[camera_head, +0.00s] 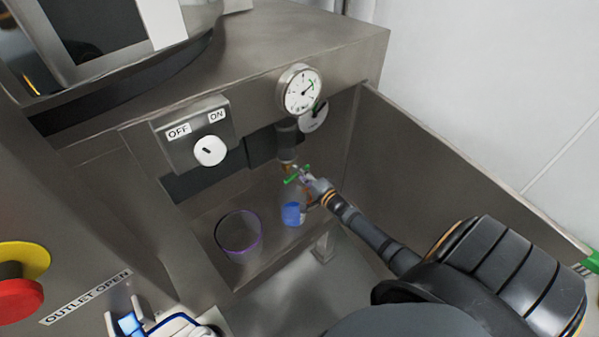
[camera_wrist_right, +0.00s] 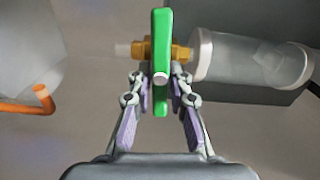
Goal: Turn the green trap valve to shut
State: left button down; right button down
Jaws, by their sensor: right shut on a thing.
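The green trap valve has a green lever (camera_head: 291,179) low in the recess under the round gauge. In the right wrist view the lever (camera_wrist_right: 161,35) stands upright in the picture, crossing the brass valve body (camera_wrist_right: 147,51) at about a right angle. My right gripper (camera_head: 306,178) reaches in from the right. In its wrist view the gripper (camera_wrist_right: 160,82) has a finger on each side of the lever's lower part, shut on it. The gripper partly hides the valve in the head view. My left gripper is not in view.
A clear cylinder (camera_wrist_right: 245,60) adjoins the valve. An orange bent pipe (camera_wrist_right: 28,107) is to its left. A gauge (camera_head: 301,90) and OFF/ON knob (camera_head: 209,151) are above. A purple-rimmed cup (camera_head: 238,234) and blue item (camera_head: 292,214) sit below. A steel wall (camera_head: 430,165) bounds the right.

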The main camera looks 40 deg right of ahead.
jog(key=shift+f+m, duration=0.15)
jog(key=shift+m, duration=0.45)
jog(key=c, duration=1.3)
grip_release()
jog(key=shift+o, duration=0.2)
